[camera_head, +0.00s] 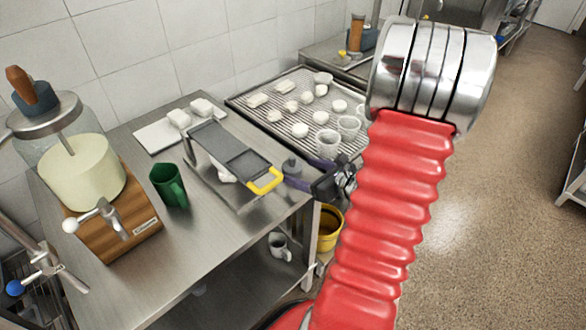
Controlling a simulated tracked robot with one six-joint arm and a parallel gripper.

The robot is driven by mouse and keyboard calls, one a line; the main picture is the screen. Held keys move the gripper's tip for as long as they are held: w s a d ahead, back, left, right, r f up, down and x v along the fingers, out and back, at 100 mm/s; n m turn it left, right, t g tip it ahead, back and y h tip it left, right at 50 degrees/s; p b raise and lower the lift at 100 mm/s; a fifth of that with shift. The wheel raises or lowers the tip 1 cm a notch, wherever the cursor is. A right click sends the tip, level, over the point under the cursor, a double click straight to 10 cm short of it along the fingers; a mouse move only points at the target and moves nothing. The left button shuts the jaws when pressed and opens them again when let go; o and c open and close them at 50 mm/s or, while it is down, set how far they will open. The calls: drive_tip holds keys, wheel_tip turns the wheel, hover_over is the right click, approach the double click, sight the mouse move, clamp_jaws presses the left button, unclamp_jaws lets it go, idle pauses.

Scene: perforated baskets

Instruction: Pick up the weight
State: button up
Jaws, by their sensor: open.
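A small grey weight (291,167) with a knobbed top stands near the right end of the steel table, just right of the slicer's yellow handle. My gripper (297,172) reaches in from the right, low over the table edge. Its dark fingers are open, one on the far side and one on the near side of the weight. I cannot tell whether either finger touches it. My red ribbed arm and its silver joint hide part of what lies behind and to the right of the gripper.
A slicer with a yellow handle (265,181) and a green mug (169,186) stand left of the weight. A press with a wooden base (118,240) is further left. Behind, a wire-rack tray (262,99) holds white pieces and perforated baskets (328,144). A yellow bucket (328,230) sits below.

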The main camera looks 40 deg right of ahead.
sight(295, 167)
drive_tip(key=shift+w, duration=0.1)
drive_tip(key=shift+x, duration=2.55)
drive_tip(key=shift+c, duration=0.3)
drive_tip(key=shift+d+r, duration=0.1)
drive_tip(key=shift+r, duration=0.05)
clamp_jaws()
